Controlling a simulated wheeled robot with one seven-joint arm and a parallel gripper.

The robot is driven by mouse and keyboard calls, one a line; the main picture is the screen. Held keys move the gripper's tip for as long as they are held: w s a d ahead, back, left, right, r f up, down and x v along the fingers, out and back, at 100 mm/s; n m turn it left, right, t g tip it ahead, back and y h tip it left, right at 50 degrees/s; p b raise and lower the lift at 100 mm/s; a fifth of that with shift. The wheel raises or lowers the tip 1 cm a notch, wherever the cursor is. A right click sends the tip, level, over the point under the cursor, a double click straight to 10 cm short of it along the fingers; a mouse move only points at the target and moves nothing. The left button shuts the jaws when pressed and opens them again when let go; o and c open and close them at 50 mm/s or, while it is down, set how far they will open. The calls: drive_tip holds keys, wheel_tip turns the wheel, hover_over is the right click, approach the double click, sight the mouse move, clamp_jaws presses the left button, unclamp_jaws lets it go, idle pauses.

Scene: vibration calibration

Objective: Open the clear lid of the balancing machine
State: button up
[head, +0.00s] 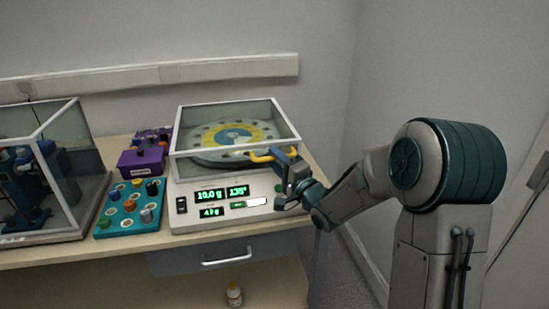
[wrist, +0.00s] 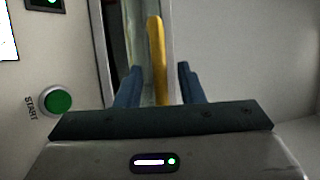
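The balancing machine (head: 225,213) stands on the bench in the head view. Its clear lid (head: 222,108), a white-framed glass box, sits down over a round disc with a yellow and blue middle. A yellow handle (head: 262,156) is on the lid's front right; it also shows in the wrist view (wrist: 157,60). My gripper (head: 290,164) is at the right end of this handle. In the wrist view, the blue fingers of my gripper (wrist: 158,84) are apart, with the handle between them and gaps on both sides. The green START button (wrist: 57,101) is left of the fingers.
A teal box with knobs (head: 130,208) and a purple box (head: 141,161) stand left of the machine. A glass-walled case (head: 62,150) is at the far left. A drawer (head: 190,259) is below the bench top. A bottle (head: 234,294) stands on the lower shelf.

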drive_tip(key=shift+w+a+r, duration=0.1)
drive_tip(key=shift+w+a, duration=0.25)
drive_tip(key=shift+w, duration=0.1)
clamp_jaws()
drive_tip(key=shift+r, duration=0.1)
